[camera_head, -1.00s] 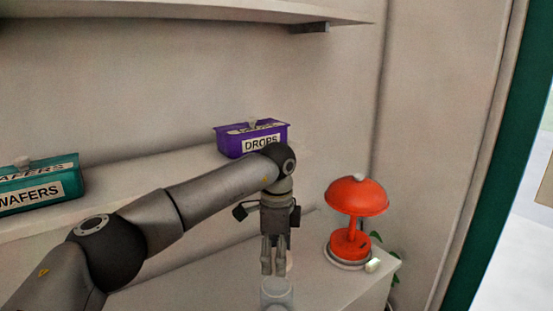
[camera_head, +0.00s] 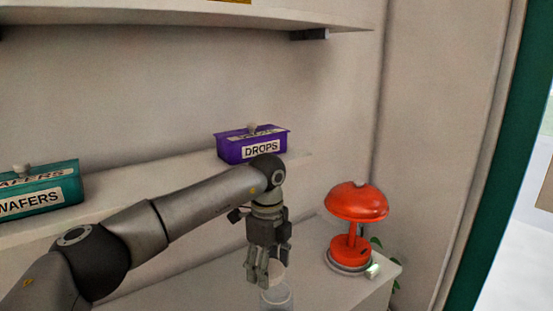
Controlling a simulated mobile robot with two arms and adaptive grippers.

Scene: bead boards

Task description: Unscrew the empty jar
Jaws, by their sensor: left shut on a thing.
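A pale, see-through jar (camera_head: 278,298) stands at the bottom centre of the head view, partly cut off by the lower edge. No contents show in the part of it that I see. My left gripper (camera_head: 263,273) points down just above the jar. Its fingers are shut on a small pale round piece that looks like the jar's lid (camera_head: 278,270). The fingers hide part of this piece, and I cannot tell whether it touches the jar's rim. My right gripper is not in view.
A red lamp (camera_head: 356,203) stands on the counter (camera_head: 325,285) to the right, with a plant behind it. A purple DROPS box (camera_head: 232,149) and a teal WAFERS box (camera_head: 72,190) sit on the ledge behind my arm. A shelf (camera_head: 180,16) overhangs above.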

